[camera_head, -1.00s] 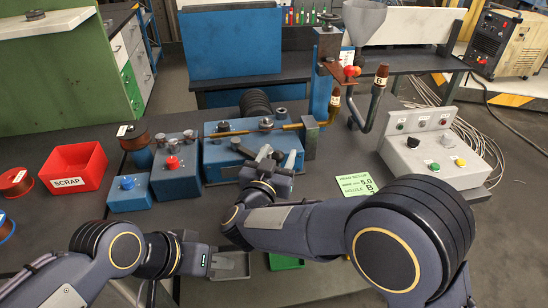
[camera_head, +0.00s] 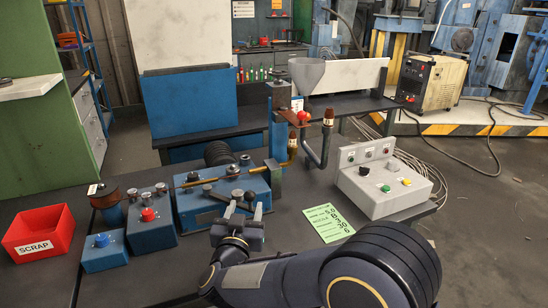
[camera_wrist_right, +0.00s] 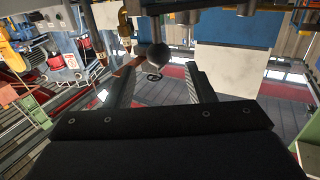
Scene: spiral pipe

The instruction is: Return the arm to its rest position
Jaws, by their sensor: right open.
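My right arm comes in from the lower right in the head view. My right gripper (camera_head: 243,210) stands in front of the blue spiral pipe machine (camera_head: 222,198), fingers apart and pointing away from me. In the right wrist view the two fingers of the gripper (camera_wrist_right: 160,82) are spread, with nothing held between them. A dark ball-shaped knob (camera_wrist_right: 160,52) shows beyond the gap. I cannot tell how far the fingertips are from the machine. My left arm and gripper are outside both views.
A red scrap bin (camera_head: 38,236), a blue button box (camera_head: 103,252) and a grey control box (camera_head: 384,188) stand on the dark table. A green note (camera_head: 328,223) lies right of the gripper. A pipe post (camera_head: 322,150) rises behind. Bare tabletop (camera_head: 45,280) shows at front left.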

